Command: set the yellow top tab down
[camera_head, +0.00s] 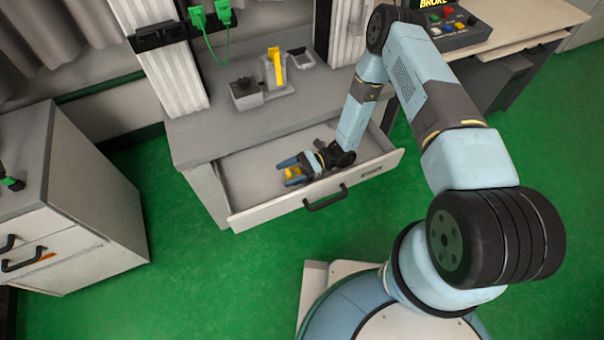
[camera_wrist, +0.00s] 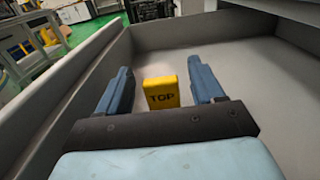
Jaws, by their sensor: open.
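The yellow top tab (camera_wrist: 161,93), marked "TOP", is inside the open drawer (camera_wrist: 257,71). In the wrist view it lies between my two blue fingers, with a gap on each side. My gripper (camera_wrist: 164,80) is open and reaches into the drawer. In the head view my gripper (camera_head: 288,169) is low in the left part of the drawer, with the yellow tab (camera_head: 293,173) showing between the fingers. The tab appears to rest on the drawer floor, though its underside is hidden.
The drawer has raised walls and a black front handle (camera_head: 325,198). Above it, the bench top (camera_head: 233,126) holds a grey fixture with an upright yellow piece (camera_head: 274,66). A grey cabinet (camera_head: 66,205) stands at left. Green floor is clear between them.

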